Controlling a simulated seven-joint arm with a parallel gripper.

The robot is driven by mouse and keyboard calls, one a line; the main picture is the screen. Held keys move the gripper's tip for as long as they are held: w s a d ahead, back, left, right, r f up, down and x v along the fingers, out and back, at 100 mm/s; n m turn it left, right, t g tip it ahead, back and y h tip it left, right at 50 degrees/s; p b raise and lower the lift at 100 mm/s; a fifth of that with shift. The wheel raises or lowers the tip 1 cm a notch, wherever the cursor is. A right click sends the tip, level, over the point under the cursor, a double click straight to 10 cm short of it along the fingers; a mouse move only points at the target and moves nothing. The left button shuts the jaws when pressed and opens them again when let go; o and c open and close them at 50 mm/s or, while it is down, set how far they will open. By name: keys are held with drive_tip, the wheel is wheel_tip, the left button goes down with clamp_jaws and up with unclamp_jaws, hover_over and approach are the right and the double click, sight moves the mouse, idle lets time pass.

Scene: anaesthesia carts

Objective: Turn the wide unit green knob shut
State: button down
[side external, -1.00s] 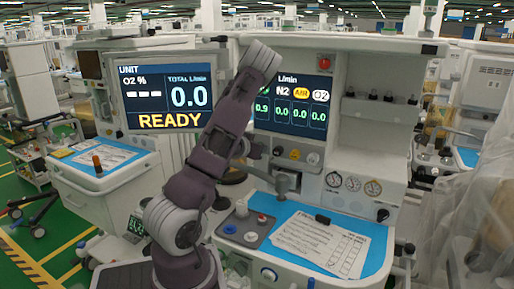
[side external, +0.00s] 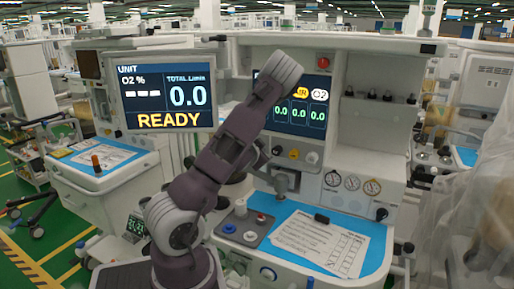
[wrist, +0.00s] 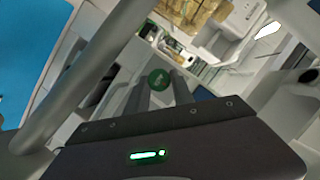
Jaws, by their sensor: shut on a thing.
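The wide unit (side external: 380,148) is a white cart with a small flow display (side external: 306,113) and a big screen (side external: 163,93) reading READY and 0.0. The green knob (wrist: 158,79) shows in the wrist view as a round green disc at the fingertips of my gripper (wrist: 159,88). My gripper is shut on it, one finger on each side. In the side view my arm hides the green knob and the gripper's fingertips. Dark, yellow and white knobs show just right of my arm, below the flow display.
A blue work surface (side external: 262,200) holds a printed sheet (side external: 318,243) and a grey tray (side external: 236,240) with small knobs. A jointed grey arm (side external: 281,183) rises near the fingers' side of the cart. Pressure gauges (side external: 351,183) sit to the right.

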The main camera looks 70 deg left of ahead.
drive_tip(key=shift+m, duration=0.3)
idle(0.4)
drive_tip(key=c, duration=1.1)
unclamp_jaws()
drive_tip(key=d+r, duration=0.1)
drive_tip(key=r, duration=0.1)
drive_tip(key=s+r, duration=0.1)
drive_tip(key=r, duration=0.2)
drive_tip(key=d+r, duration=0.1)
drive_tip(key=r, duration=0.1)
drive_tip(key=shift+s+d+r, duration=0.15)
drive_tip(key=shift+d+r, duration=0.15)
drive_tip(key=shift+r, duration=0.1)
